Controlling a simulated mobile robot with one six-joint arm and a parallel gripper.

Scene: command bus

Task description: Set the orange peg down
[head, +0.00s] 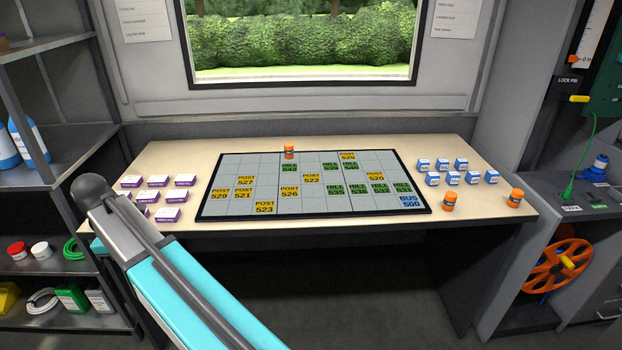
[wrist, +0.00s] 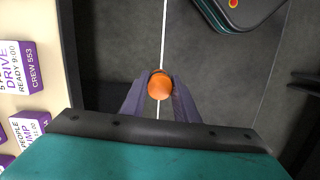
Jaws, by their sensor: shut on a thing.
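My gripper (wrist: 160,92) is shut on an orange peg (wrist: 160,85), seen end-on between the two dark fingers in the wrist view. The peg is held beside the table edge, above the dark floor. In the head view the gripper and held peg do not show; only my arm does. Other orange pegs show there: one on the back of the grid board (head: 289,152), and two on the right of the table, an inner one (head: 449,202) and an outer one (head: 514,199).
The pale table (head: 185,220) carries the grey grid board (head: 265,170) with yellow and green labels. Purple-and-white boxes (head: 158,181) stand left of it, blue-and-white boxes (head: 452,178) right. Shelves (head: 45,185) stand at left, an orange reel (head: 557,266) at right.

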